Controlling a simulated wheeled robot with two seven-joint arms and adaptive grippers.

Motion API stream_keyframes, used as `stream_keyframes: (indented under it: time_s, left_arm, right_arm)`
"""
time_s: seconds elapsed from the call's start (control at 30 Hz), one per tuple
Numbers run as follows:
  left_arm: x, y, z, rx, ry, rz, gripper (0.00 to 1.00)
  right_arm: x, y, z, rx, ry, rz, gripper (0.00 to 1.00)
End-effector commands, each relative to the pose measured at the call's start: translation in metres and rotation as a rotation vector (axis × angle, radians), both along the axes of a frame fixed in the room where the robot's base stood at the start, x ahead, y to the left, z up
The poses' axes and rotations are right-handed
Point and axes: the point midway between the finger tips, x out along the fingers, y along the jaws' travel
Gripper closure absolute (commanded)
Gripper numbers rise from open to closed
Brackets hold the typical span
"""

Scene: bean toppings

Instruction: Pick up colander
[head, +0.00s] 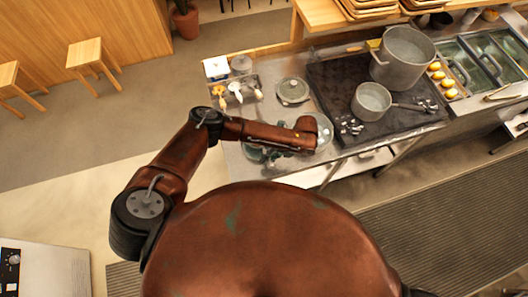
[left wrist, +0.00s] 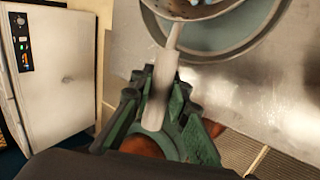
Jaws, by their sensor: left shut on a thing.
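The colander (left wrist: 172,50) shows in the left wrist view by its pale, straight handle and part of its metal bowl at the top edge. My left gripper (left wrist: 160,97), with green fingers, is shut around that handle. The colander's bowl is over a round blue-grey vessel (left wrist: 230,38); I cannot tell whether they touch. In the head view my left arm covers most of the gripper and the colander at the counter's front left. My right gripper is not in view.
The dark stove top (head: 335,82) bears a large pot (head: 404,58) and a saucepan (head: 371,101).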

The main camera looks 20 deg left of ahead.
Motion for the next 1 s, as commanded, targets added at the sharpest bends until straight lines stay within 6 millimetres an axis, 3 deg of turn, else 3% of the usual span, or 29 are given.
stream_keyframes:
  time_s: [0.17,0.33,0.63,0.8,1.0]
  left_arm:
    - [0.001,0.000,0.009,0.000,-0.001,-0.001,1.00]
    - [0.001,0.000,0.033,-0.002,-0.002,-0.001,1.00]
    - [-0.046,-0.032,0.096,-0.003,-0.003,-0.008,1.00]
    - [-0.081,-0.054,0.111,-0.001,-0.002,-0.007,1.00]
    - [-0.106,-0.071,0.124,-0.002,-0.001,-0.004,1.00]
  right_arm:
    - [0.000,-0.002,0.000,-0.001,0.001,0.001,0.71]
    - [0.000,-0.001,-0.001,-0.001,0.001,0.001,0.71]
    - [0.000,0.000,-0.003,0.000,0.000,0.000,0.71]
    - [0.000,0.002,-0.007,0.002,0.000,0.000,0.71]
    - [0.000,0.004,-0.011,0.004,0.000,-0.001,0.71]
